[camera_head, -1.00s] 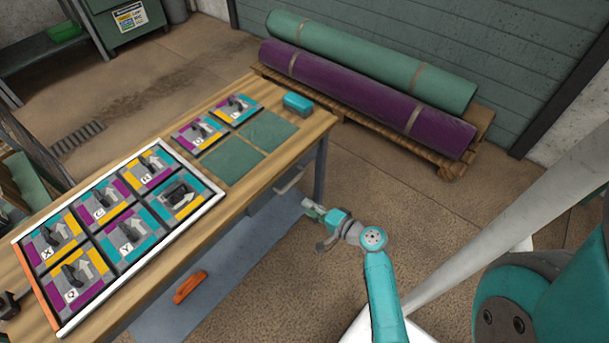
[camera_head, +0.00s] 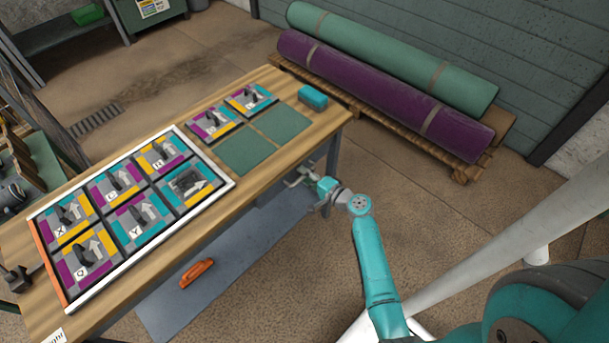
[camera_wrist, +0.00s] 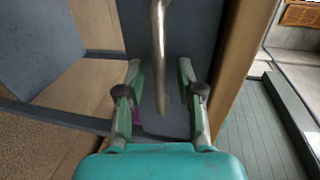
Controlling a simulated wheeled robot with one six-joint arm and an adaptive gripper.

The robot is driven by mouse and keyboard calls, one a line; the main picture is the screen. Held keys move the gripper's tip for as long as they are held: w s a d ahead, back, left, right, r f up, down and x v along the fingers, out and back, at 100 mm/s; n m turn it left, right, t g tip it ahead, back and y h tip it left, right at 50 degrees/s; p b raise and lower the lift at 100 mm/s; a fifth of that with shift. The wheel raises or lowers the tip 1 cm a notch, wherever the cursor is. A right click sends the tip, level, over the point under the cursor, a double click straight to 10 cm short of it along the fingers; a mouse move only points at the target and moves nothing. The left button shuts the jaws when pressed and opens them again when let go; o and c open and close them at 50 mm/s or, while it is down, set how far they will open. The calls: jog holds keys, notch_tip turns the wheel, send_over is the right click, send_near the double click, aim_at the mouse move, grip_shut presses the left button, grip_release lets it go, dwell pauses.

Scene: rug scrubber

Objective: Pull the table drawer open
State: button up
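The wooden table (camera_head: 262,157) stands at the left in the head view. A metal bar handle (camera_wrist: 158,45) is on the dark grey drawer front (camera_wrist: 197,35) under the tabletop. My gripper (camera_wrist: 159,72) is open in the wrist view, with one finger on each side of the handle's near end. A gap shows between each finger and the bar, so it does not appear gripped. In the head view my gripper (camera_head: 306,184) is at the table's right side, just below the top, and partly hides the handle. How far the drawer is out cannot be told.
A framed tray of lettered tiles (camera_head: 228,186), green pads (camera_head: 281,122) and a teal box (camera_head: 313,97) lie on the tabletop. An orange-handled thing (camera_head: 197,272) is on the grey surface below. Rolled rugs (camera_head: 385,95) lie on a pallet behind.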

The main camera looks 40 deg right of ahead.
jog(key=shift+w+f, duration=0.1)
jog(key=shift+w, duration=0.2)
grip_shut()
jog(key=shift+s, duration=0.1)
